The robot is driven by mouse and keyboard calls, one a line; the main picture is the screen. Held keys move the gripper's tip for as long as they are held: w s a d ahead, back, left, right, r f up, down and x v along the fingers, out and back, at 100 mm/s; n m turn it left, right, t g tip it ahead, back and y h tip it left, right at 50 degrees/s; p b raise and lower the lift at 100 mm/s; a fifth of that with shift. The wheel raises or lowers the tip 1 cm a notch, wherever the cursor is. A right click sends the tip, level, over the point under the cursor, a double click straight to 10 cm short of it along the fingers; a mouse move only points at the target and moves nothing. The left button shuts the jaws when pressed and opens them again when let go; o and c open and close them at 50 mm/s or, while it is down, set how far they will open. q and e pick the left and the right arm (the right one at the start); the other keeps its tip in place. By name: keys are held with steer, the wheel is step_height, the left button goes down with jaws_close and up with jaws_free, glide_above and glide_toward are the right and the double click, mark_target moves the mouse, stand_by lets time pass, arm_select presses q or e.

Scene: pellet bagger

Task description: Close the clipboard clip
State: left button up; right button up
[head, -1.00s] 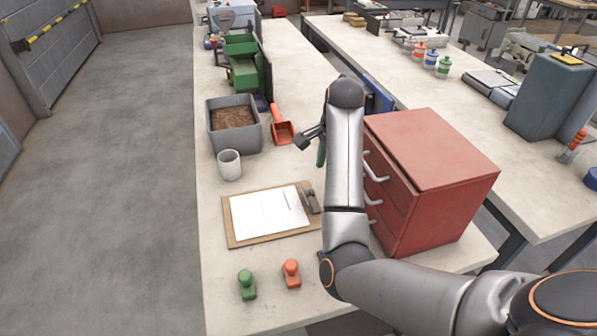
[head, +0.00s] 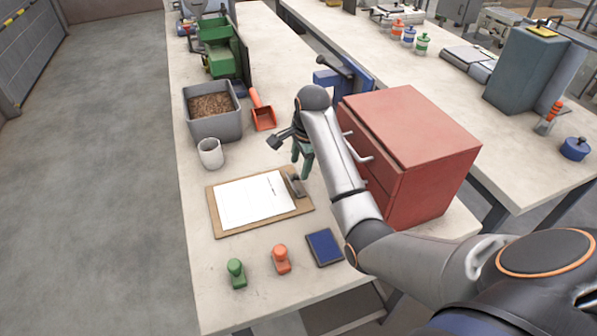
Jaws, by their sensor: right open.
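The clipboard (head: 221,222) lies flat on the near part of the bench, with white paper (head: 252,201) and a pen on it. Its dark grey clip (head: 296,186) is at the right edge of the board and looks raised, though it is small in view. My right gripper (head: 301,174) hangs just above and behind the clip, with its green fingers pointing down. The fingers are apart and hold nothing. I cannot tell whether a fingertip touches the clip. My left gripper is out of view.
A red drawer cabinet (head: 425,140) stands right of my right arm. A white cup (head: 210,153), a grey bin of pellets (head: 214,124) and a red scoop (head: 263,116) are behind the clipboard. Green (head: 236,272) and orange (head: 281,259) stamps and a blue pad (head: 325,247) lie in front.

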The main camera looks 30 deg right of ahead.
mark_target(298, 176)
steer(key=shift+x, duration=2.1)
steer(key=shift+c, duration=0.2)
jaws_close()
